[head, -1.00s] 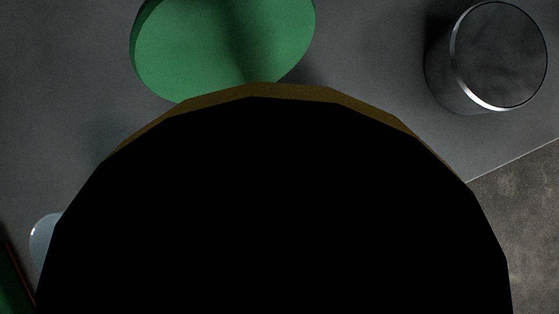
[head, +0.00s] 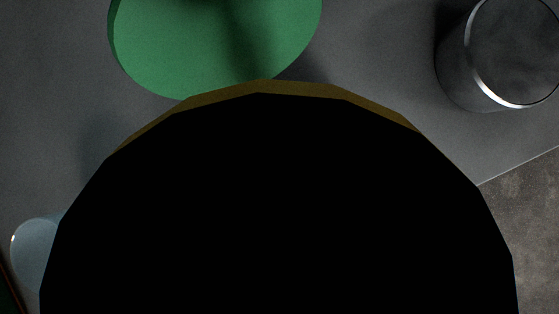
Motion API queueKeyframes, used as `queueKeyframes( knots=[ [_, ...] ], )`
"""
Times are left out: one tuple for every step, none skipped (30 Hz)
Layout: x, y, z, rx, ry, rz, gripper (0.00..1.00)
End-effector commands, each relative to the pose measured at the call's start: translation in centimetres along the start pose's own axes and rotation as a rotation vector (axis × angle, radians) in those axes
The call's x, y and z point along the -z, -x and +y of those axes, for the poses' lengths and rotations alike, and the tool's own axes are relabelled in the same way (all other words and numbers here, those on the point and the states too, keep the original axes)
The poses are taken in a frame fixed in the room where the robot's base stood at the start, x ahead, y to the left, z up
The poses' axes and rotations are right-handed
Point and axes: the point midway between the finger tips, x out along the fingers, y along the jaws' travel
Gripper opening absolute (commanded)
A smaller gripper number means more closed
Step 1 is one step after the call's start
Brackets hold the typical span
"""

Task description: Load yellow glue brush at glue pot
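A large black round shape with a dull yellow rim (head: 262,88) fills the lower middle of the head view, very close to the camera. It may be the yellow glue brush seen end-on, but I cannot tell for sure. My gripper's fingers do not show, and much of what lies ahead is hidden behind this shape. No glue pot can be clearly made out. A green round disc (head: 170,50) lies past the black shape at the top, partly covered by it, with a dark shadow across it.
A dark metal cylinder (head: 515,50) with a shiny rim stands at the upper right on the grey surface (head: 385,60). The surface's edge runs at the right, with a rough brownish floor (head: 530,210) beyond. A pale translucent round thing (head: 35,250) is at the lower left.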

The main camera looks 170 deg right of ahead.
Motion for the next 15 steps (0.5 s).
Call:
queueKeyframes(
  knots=[
    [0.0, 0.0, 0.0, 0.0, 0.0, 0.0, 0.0],
    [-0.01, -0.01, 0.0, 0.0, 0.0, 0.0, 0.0],
    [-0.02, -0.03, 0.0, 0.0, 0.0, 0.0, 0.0],
    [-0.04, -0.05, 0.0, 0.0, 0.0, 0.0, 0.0],
    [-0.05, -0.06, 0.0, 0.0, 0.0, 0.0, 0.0],
    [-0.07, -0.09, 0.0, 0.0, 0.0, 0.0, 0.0],
    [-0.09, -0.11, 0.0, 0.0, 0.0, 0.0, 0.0],
    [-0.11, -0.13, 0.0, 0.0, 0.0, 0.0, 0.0],
    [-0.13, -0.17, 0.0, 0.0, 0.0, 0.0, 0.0],
    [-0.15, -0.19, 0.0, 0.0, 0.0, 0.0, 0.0],
    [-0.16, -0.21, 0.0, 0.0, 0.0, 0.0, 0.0],
    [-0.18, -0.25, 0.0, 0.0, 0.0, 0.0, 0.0],
    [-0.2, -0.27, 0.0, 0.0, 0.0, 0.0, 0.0],
    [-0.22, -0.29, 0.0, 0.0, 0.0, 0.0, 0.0],
    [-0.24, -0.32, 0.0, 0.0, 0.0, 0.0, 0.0]
  ],
)
